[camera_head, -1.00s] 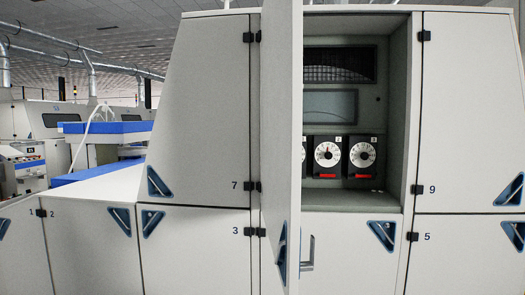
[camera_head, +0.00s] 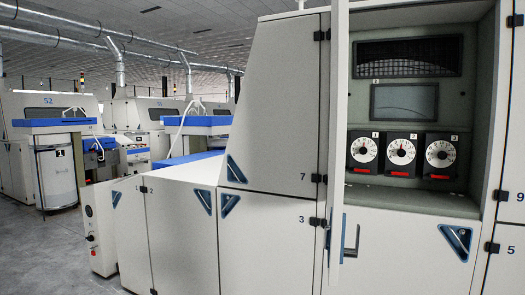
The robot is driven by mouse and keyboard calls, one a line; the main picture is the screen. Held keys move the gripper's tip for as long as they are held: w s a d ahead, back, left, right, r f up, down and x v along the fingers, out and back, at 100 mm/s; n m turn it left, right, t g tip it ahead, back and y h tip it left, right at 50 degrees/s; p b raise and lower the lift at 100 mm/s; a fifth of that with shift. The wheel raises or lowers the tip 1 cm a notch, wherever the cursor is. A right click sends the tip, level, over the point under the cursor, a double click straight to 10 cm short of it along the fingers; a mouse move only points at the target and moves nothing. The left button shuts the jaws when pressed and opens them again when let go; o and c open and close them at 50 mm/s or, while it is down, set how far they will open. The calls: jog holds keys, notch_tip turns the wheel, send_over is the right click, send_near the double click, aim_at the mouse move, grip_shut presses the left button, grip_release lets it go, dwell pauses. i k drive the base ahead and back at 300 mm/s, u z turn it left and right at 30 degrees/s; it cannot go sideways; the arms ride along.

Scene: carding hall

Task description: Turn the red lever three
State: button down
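Three dial units sit side by side in the open cabinet bay, labelled 1, 2 and 3 from left to right. Dial 3 (camera_head: 440,153) is a round white dial on a black panel, at the right of the row. A red bar (camera_head: 439,177) lies flat and horizontal below dial 3. Similar red bars show below dial 2 (camera_head: 401,152) and dial 1 (camera_head: 364,149). I cannot tell whether these bars are levers. My gripper is not in view.
An open cabinet door (camera_head: 338,130) stands edge-on just left of the bay. A handle (camera_head: 351,241) juts out below the bay. A dark screen (camera_head: 404,103) is above the dials. Open grey floor (camera_head: 55,255) lies at the left.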

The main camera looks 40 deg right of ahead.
aim_at(431, 175)
jog(key=u, duration=0.15)
jog(key=k, duration=0.85)
jog(key=z, duration=1.8)
jog(key=i, duration=0.5)
jog(key=u, duration=0.05)
